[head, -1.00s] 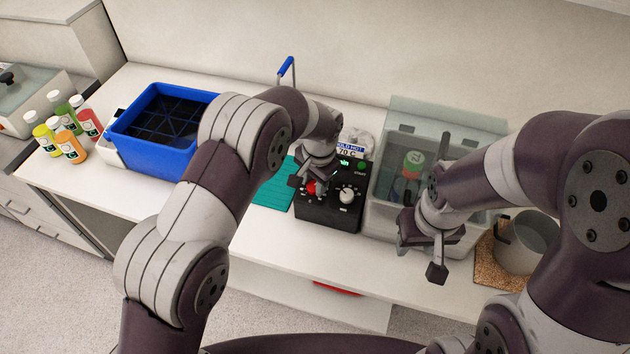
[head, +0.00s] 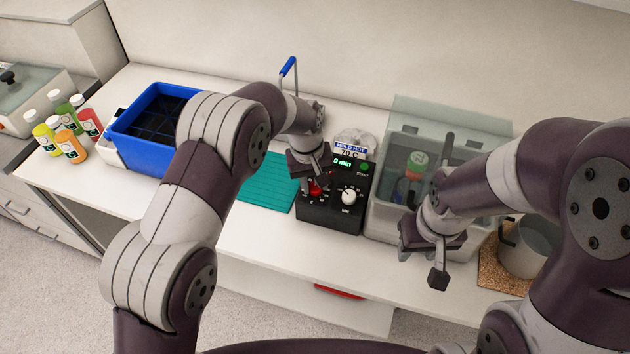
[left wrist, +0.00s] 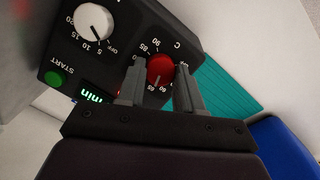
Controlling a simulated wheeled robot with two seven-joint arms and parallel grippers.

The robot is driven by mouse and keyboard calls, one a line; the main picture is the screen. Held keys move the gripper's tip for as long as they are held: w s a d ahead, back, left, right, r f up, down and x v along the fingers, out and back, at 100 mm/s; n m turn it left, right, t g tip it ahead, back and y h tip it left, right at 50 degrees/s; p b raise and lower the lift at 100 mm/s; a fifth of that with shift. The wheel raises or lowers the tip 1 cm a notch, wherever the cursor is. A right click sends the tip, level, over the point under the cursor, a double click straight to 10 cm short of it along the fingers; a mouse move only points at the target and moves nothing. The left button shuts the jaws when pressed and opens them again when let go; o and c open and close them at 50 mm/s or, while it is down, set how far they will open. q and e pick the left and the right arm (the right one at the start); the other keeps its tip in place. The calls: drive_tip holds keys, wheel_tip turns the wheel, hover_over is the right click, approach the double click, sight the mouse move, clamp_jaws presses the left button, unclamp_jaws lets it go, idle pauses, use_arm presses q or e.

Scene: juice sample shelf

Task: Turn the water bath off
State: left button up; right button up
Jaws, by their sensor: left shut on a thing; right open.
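The water bath is a clear tank (head: 385,215) with a black control box (head: 330,217) at its left. The box has a red knob (head: 315,188), a white knob (head: 348,198), a green START button (head: 365,168) and a lit green display (head: 343,161) that seems to read "0 min". My left gripper (head: 313,181) is shut on the red knob; in the left wrist view its fingers (left wrist: 158,85) stand on both sides of the red knob (left wrist: 160,68). The white knob (left wrist: 93,22) there points near 5 and OFF. My right gripper (head: 432,250) is open in front of the tank.
A teal mat (head: 266,184) and blue crate (head: 160,158) lie left of the box. Several juice bottles (head: 70,145) stand far left. A grey pot (head: 525,245) on a cork mat (head: 492,272) is at the right.

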use_arm(q)
drive_tip(key=n, duration=0.2)
drive_tip(key=shift+r+n+h, duration=0.1)
drive_tip(key=shift+n+h, duration=0.2)
drive_tip(key=shift+n, duration=0.1)
drive_tip(key=n, duration=0.3)
drive_tip(key=shift+a+t+h, duration=0.15)
drive_tip(key=shift+t+h, duration=0.15)
drive_tip(key=n, duration=0.3)
drive_tip(key=n+t+p, duration=0.1)
drive_tip(key=n, duration=0.1)
drive_tip(key=shift+s+n+h, duration=0.1)
drive_tip(key=shift+n+h, duration=0.2)
drive_tip(key=shift+n, duration=0.1)
drive_tip(key=n+t+p, duration=0.1)
drive_tip(key=n+p, duration=0.1)
drive_tip(key=n, duration=0.4)
drive_tip(key=shift+s, duration=0.1)
drive_tip(key=n+t, duration=0.1)
drive_tip(key=n, duration=0.4)
drive_tip(key=shift+n, duration=0.4)
drive_tip(key=shift+t, duration=0.3)
drive_tip(key=o, duration=1)
drive_tip(key=shift+o, duration=0.2)
drive_tip(key=shift+s, duration=0.15)
